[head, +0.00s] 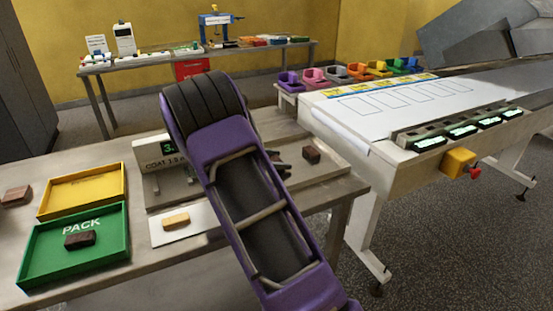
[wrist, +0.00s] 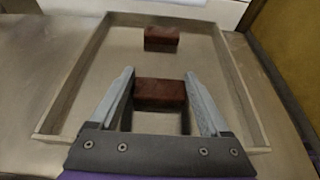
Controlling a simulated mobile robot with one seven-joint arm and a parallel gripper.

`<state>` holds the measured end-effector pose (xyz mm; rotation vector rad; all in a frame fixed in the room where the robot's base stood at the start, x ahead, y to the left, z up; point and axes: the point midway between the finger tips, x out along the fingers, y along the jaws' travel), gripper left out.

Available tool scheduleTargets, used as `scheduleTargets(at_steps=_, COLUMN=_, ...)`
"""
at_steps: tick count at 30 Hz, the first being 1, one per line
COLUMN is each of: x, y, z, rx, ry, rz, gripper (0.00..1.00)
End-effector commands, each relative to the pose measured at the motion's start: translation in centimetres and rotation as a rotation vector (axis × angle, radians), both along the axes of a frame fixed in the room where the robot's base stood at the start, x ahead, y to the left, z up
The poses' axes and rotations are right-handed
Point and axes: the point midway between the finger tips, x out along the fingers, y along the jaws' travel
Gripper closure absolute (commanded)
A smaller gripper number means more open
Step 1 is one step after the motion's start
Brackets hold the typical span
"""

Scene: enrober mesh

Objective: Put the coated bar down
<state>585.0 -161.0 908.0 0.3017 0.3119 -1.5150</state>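My gripper (wrist: 159,80) points down over a shallow grey tray (wrist: 84,77). A dark brown coated bar (wrist: 160,92) fills the gap between its two fingers, which appear shut on the bar's ends. The bar is at or close to the tray floor; I cannot tell if it touches. A second brown bar (wrist: 161,38) lies farther off in the tray, apart from the fingers. In the head view my purple arm covers much of the tray (head: 335,172), and one brown bar (head: 311,154) shows right of the dark fingers (head: 280,163).
A green PACK tray (head: 50,262) holds a dark bar (head: 80,240). A yellow tray (head: 82,192) is empty. A tan bar (head: 176,221) lies on a white plate (head: 195,236). A display (head: 165,150) stands behind my arm. A white table (head: 400,170) is at right.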

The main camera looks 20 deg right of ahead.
Motion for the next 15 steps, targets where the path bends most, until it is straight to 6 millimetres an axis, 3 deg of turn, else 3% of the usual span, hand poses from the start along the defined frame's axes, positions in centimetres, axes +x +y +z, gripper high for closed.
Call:
scheduleTargets(at_steps=3, x=0.0, y=0.0, z=0.0, rx=0.0, ry=0.0, rz=0.0, gripper=0.0)
scheduleTargets(at_steps=12, x=0.0, y=0.0, z=0.5, rx=0.0, ry=-0.001, rz=0.0, gripper=0.0)
scheduleTargets(at_steps=15, x=0.0, y=1.3, z=0.9, rx=0.0, ry=-0.001, rz=0.002, gripper=0.0)
